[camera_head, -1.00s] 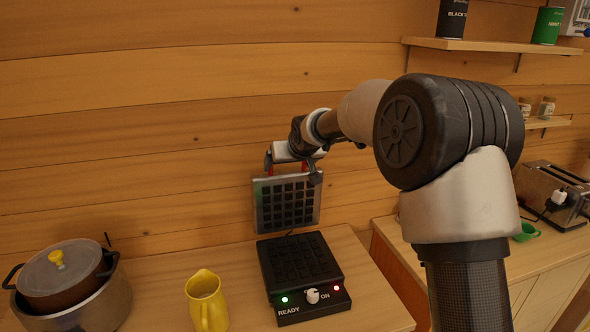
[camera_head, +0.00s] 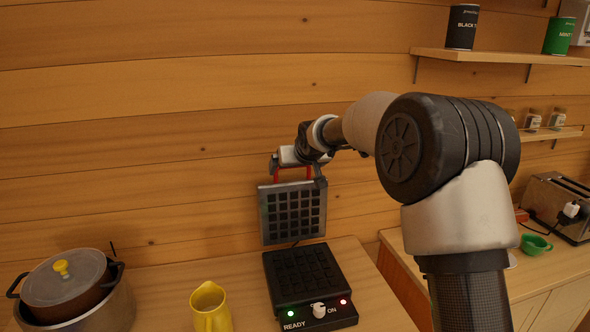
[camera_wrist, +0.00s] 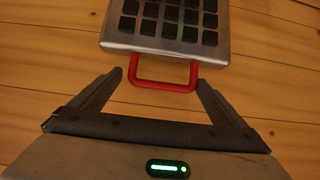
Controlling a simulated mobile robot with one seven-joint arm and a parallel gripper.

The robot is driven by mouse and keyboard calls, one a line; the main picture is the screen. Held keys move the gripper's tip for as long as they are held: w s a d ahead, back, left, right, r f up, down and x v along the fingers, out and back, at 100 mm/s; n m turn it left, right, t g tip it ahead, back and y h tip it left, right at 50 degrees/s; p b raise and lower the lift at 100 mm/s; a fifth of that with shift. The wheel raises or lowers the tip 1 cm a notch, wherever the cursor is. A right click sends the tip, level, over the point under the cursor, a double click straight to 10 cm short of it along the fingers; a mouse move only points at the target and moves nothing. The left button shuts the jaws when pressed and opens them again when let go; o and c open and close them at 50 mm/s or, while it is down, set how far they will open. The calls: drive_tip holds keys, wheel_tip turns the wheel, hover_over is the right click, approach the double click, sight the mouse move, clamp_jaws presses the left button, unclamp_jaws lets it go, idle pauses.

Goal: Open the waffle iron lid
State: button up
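The waffle iron base (camera_head: 305,283) sits on the wooden counter, with a lit green light, a white knob and a lit red light on its front. Its lid (camera_head: 292,213) stands up at the back, with the dark grid of its inner face toward the head camera. The lid's red handle (camera_wrist: 163,88) is at its free edge, uppermost in the head view. My gripper (camera_wrist: 158,76) is open, with one finger on each side of the handle; no clear grip shows. In the head view my gripper (camera_head: 298,169) is at the lid's top edge.
A yellow jug (camera_head: 211,308) stands left of the waffle iron. A lidded pot (camera_head: 80,300) is at the far left. The log wall (camera_head: 150,150) is close behind the lid. A toaster (camera_head: 556,205) and green cup (camera_head: 536,245) are on the right counter.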

drive_tip(key=shift+a+f, duration=0.1)
drive_tip(key=shift+f, duration=0.1)
drive_tip(key=b+v, duration=0.2)
drive_tip(key=v, duration=1.5)
drive_tip(key=shift+r, duration=0.25)
drive_tip(key=shift+s, duration=0.15)
drive_tip(key=s+d+f+m+g+h, duration=0.1)
drive_tip(key=s+d+f, duration=0.2)
drive_tip(key=s, duration=0.8)
drive_tip(key=s+d+f+m+g+h+p, duration=0.1)
drive_tip(key=s+d+f, duration=0.2)
drive_tip(key=s+d, duration=0.4)
drive_tip(key=s+d+f+m+g+h+p, duration=0.1)
drive_tip(key=s+d, duration=0.5)
drive_tip(key=s, duration=1.1)
drive_tip(key=shift+f+m+g, duration=0.3)
drive_tip(key=shift+f+g, duration=0.3)
drive_tip(key=shift+f, duration=0.35)
drive_tip(key=shift+s, duration=0.1)
